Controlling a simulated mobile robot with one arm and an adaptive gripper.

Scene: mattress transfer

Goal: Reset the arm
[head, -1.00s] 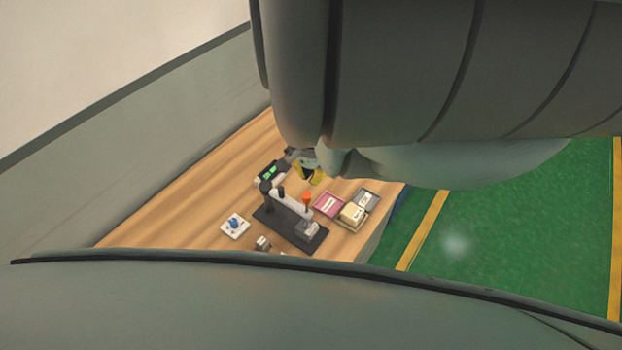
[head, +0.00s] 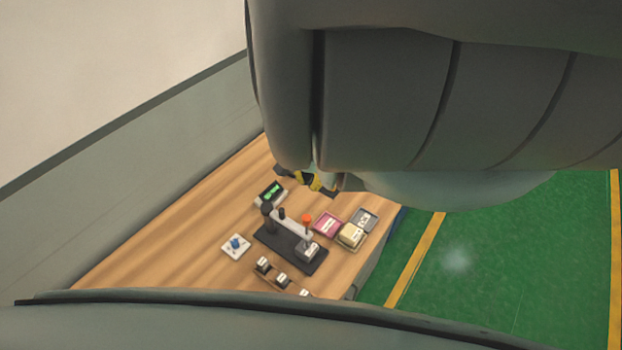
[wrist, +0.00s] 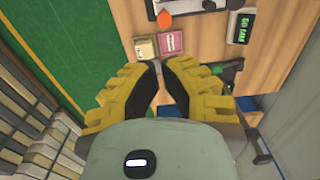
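My gripper (head: 318,182) hangs in the air over the far right part of the wooden table in the head view, below my large grey arm. In the wrist view my gripper (wrist: 160,63) has two chunky yellow fingers with dark inner pads. Their tips come close together with nothing held between them. The far arm links hide part of the gripper in the head view.
The table (head: 170,235) holds a dark device with an orange knob (head: 307,218), a green-lit display (head: 271,192), a pink box (head: 327,224), a cream box (head: 351,235) and a white plate (head: 236,246). Green floor (head: 500,270) lies right; a grey wall stands left.

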